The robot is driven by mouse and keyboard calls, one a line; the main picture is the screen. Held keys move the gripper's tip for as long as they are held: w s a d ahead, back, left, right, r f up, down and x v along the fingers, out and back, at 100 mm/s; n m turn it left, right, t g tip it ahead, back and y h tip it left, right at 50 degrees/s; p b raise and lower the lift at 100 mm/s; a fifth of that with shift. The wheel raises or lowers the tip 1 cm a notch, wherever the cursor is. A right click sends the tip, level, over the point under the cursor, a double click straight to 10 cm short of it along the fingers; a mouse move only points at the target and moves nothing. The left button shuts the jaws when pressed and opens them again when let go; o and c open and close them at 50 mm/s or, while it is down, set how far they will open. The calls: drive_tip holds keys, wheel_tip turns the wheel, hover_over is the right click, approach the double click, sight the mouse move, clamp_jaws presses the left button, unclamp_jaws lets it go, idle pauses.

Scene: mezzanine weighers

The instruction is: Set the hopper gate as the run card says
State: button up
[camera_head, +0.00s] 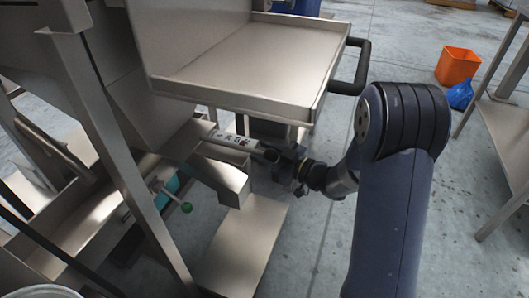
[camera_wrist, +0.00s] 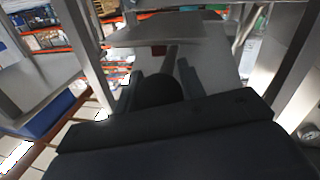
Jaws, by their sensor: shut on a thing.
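The hopper gate's slide (camera_head: 229,141) shows in the head view as a pale strip with dark and red marks, too small to read. It sticks out from the metal chute below the large tray. My gripper (camera_head: 289,168) is at the outer end of this strip, shut on what appears to be the gate's handle, mostly hidden by the jaws. In the wrist view, my gripper (camera_wrist: 163,78) has its fingers on either side of a dark rounded part. The run card cannot be made out in either view.
A wide metal tray (camera_head: 255,62) with a black handle (camera_head: 361,68) overhangs my gripper.

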sight(254, 150)
clamp_jaws()
drive_tip(key=shift+s+x, duration=0.15)
drive_tip(key=shift+x, duration=0.6)
drive_tip(key=shift+s+x, duration=0.15)
drive_tip(key=shift+x, duration=0.65)
drive_tip(key=shift+a, duration=0.1)
drive_tip(key=o, duration=1)
unclamp_jaws()
drive_tip(key=p+v, duration=0.2)
drive_tip(key=v, duration=0.8)
drive_tip(key=shift+s+d, duration=0.25)
drive_tip(key=shift+d, duration=0.1)
